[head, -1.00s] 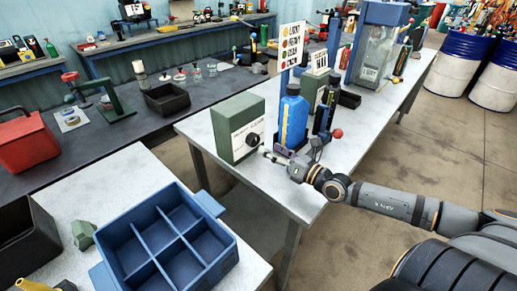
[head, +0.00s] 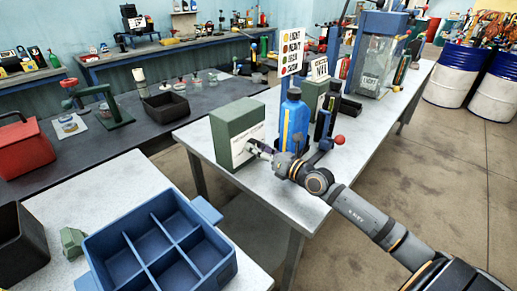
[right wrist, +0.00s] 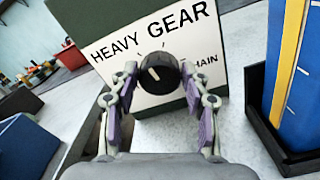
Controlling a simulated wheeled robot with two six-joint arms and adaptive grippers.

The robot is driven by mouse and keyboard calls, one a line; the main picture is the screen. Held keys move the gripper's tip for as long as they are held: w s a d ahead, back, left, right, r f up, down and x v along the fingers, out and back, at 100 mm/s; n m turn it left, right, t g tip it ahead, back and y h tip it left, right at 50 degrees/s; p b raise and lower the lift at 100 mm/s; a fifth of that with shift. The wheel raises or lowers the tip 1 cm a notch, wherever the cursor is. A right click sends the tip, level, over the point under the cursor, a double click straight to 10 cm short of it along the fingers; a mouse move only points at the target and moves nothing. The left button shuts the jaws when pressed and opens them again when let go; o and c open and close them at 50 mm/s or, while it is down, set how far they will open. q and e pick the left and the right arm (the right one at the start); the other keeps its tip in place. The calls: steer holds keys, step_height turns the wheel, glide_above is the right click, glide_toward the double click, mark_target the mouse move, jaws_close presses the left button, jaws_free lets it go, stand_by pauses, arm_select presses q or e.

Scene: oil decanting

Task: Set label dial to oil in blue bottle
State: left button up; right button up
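The label dial is a black knob (right wrist: 158,74) on a green box (head: 236,130) with a white face. In the right wrist view, HEAVY, GEAR and part of CHAIN read around it. A pale mark on the knob slants up-left; its exact setting is unclear. My right gripper (head: 258,148) is at the box front. Its fingers (right wrist: 160,82) are open, one on each side of the knob, with seemingly small gaps. The blue bottle (head: 294,122), with a yellow stripe, stands upright right of the box; its side also shows in the right wrist view (right wrist: 283,70). My left gripper is out of view.
A sign (head: 292,50) with coloured dots, yellowish at top, stands behind the bottle. A dark holder (right wrist: 275,140) surrounds the bottle's base, close to the right finger. A blue divided crate (head: 207,208) sits on the front-left table. Bare tabletop (head: 205,140) lies left of the box.

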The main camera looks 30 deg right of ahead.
steer(key=c, duration=0.6)
steer(key=shift+o, duration=0.2)
steer(key=n, duration=0.5)
steer(key=shift+a+n, duration=0.1)
steer(key=shift+n, duration=0.3)
steer(key=n, duration=0.5)
steer(key=shift+f, duration=0.1)
steer(key=n+b, duration=0.1)
steer(key=n, duration=0.4)
steer(key=shift+a, duration=0.1)
steer(key=shift+n, duration=0.3)
steer(key=o, duration=1.1)
steer(key=shift+s, duration=0.1)
steer(key=shift+o, duration=0.2)
